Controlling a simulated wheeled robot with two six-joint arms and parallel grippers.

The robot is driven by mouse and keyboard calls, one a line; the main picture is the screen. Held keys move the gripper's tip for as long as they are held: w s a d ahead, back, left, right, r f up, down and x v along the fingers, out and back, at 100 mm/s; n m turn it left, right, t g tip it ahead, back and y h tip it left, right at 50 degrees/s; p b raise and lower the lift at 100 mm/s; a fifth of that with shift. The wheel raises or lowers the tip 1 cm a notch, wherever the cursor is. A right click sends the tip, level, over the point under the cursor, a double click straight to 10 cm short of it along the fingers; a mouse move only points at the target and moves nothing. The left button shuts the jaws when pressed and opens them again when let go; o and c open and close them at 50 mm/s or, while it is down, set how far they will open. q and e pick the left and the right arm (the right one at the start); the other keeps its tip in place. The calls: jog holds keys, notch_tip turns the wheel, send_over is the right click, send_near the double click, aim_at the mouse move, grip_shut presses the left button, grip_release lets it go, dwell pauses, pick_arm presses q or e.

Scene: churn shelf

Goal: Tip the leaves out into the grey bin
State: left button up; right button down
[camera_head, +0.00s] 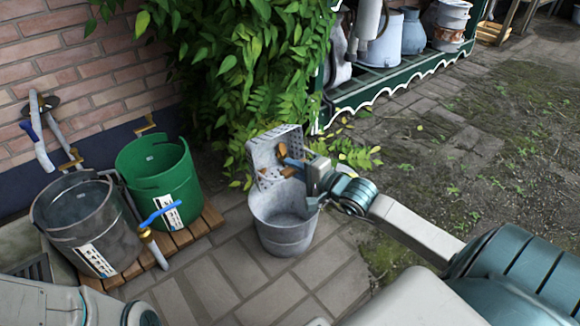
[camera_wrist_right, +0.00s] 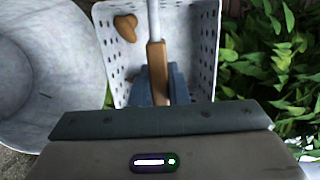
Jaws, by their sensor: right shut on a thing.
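A pale grey perforated basket (camera_head: 262,155) is tilted above the grey bin (camera_head: 284,238), with its open side facing me. My right gripper (camera_head: 292,167) is shut on the basket's brown handle grip (camera_wrist_right: 156,58). In the right wrist view the fingers close around this grip, inside the basket (camera_wrist_right: 206,45). A brown leaf (camera_wrist_right: 126,27) shows against the basket's inner wall. The grey bin (camera_wrist_right: 40,75) also shows at the left there, and the visible part of its inside looks empty. The bin stands upright on the paving. My left gripper is not in view.
A green bucket (camera_head: 160,180) and a dark metal bucket (camera_head: 85,225) stand on a wooden pallet (camera_head: 205,222) at the left. Leafy vines (camera_head: 230,60) hang close behind the basket. A green shelf (camera_head: 400,75) with churns stands at the back. Paving in front is clear.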

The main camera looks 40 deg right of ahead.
jog(key=shift+s+f+t+p, duration=0.2)
jog(key=shift+s+t+p, duration=0.05)
jog(key=shift+t+p, duration=0.15)
jog(key=shift+s+f+t+p, duration=0.35)
jog(key=shift+s+t, duration=0.05)
jog(key=shift+t, duration=0.2)
jog(key=shift+s+d+f+n+t+y+b, duration=0.1)
jog(key=shift+s+f+n+t+y+b, duration=0.2)
jog(key=shift+s+f+t+b, duration=0.55)
jog(key=shift+s+d+f+n+t+y+b, duration=0.1)
jog(key=shift+s+f+n+t+y+b, duration=0.2)
jog(key=shift+t+b, duration=0.9)
jog(key=shift+s+f+n+t+y+b, duration=0.1)
jog(key=shift+s+f+t+y+b, duration=0.45)
jog(key=shift+b, duration=1.05)
jog(key=shift+w, duration=0.1)
